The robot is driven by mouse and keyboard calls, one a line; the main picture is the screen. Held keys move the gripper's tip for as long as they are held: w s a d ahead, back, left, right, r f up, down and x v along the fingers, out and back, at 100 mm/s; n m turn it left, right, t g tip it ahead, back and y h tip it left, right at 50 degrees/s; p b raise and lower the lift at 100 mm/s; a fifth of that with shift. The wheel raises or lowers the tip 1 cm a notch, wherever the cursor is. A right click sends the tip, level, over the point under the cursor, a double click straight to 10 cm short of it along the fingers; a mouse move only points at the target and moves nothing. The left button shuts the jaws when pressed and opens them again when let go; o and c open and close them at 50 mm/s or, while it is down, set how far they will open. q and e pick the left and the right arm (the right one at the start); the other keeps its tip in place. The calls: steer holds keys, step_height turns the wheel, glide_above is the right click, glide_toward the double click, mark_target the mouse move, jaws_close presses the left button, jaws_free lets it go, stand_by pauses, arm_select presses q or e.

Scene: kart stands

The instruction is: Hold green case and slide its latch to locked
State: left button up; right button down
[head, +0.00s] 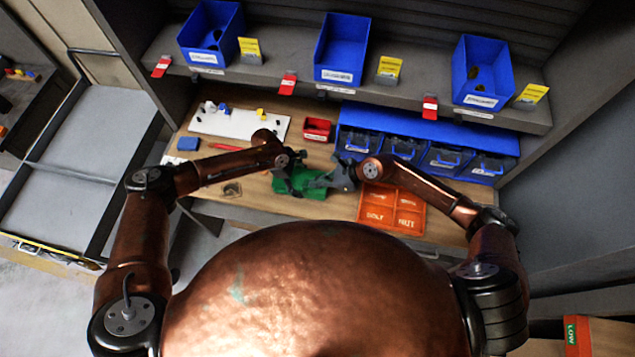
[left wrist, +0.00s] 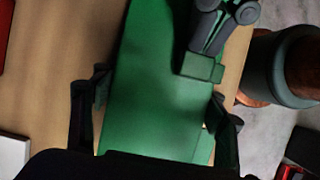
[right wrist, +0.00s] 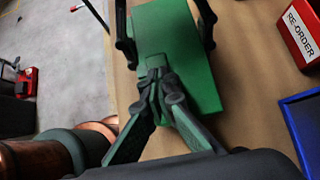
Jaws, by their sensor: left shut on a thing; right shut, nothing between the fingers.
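The green case (head: 297,183) lies on the wooden bench in the middle of the head view. My left gripper (left wrist: 158,115) is shut across the case, with a finger on each side of it in the left wrist view. My right gripper (right wrist: 155,70) is shut with nothing between its fingers. Its fingertips are at the near edge of the case, beside a small green block (left wrist: 203,67) that looks like the latch. The right fingers partly cover that block in the left wrist view. Whether they touch it, I cannot tell.
An orange divided tray (head: 392,207) lies just right of the case. Blue drawers (head: 450,158) and a red bin (head: 317,129) stand behind. A white board (head: 240,124) with small parts is at the back left. Blue bins (head: 341,50) stand on the shelf above.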

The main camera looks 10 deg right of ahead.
arm_select(q)
steer(key=shift+s+f, duration=0.1)
steer(key=shift+s, duration=0.05)
arm_select(e)
steer(key=d+f+v, duration=0.1)
steer(key=f+v, duration=0.1)
steer(key=v, duration=1.1)
steer(key=shift+s+d, duration=0.3)
steer(key=shift+d, duration=0.05)
arm_select(q)
steer(key=o, duration=1.5)
